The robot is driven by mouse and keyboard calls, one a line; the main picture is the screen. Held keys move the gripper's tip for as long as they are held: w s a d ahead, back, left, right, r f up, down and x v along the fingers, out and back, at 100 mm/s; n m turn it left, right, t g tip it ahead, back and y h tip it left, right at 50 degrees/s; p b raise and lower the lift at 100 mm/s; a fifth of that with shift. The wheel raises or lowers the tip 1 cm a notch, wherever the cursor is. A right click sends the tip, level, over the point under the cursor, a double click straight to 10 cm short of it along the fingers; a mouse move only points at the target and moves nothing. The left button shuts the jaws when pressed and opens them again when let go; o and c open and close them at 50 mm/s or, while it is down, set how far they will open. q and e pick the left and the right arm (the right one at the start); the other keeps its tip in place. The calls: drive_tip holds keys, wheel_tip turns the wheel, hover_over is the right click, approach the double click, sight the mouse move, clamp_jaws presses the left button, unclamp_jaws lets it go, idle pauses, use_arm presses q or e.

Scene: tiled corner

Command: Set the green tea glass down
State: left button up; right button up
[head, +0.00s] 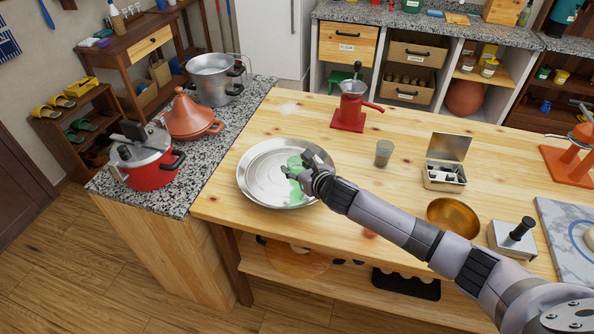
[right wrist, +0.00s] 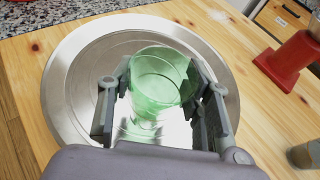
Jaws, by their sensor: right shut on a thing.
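The green tea glass (head: 296,163) is translucent and stands over the round steel tray (head: 254,186) on the wooden table. My right gripper (head: 306,176) is shut on the glass and partly hides it in the head view. In the right wrist view, the glass (right wrist: 158,82) sits between the two fingers, its open rim facing up, with the tray (right wrist: 72,85) around and beneath it. I cannot tell whether its base touches the tray. My left gripper is not in view.
A red grinder (head: 348,115) stands behind the tray. A grey cup (head: 384,153), an open metal box (head: 443,175) and a brass bowl (head: 453,216) stand to the right. A red pressure cooker (head: 148,168) is on the granite counter at left. The tray's left part is bare.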

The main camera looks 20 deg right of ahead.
wheel_tip(320, 180, down, 2)
drive_tip(key=shift+f, duration=0.1)
drive_tip(key=o, duration=1.2)
drive_tip(key=b+v, duration=0.1)
drive_tip(key=v, duration=1.1)
drive_tip(key=shift+b, duration=0.3)
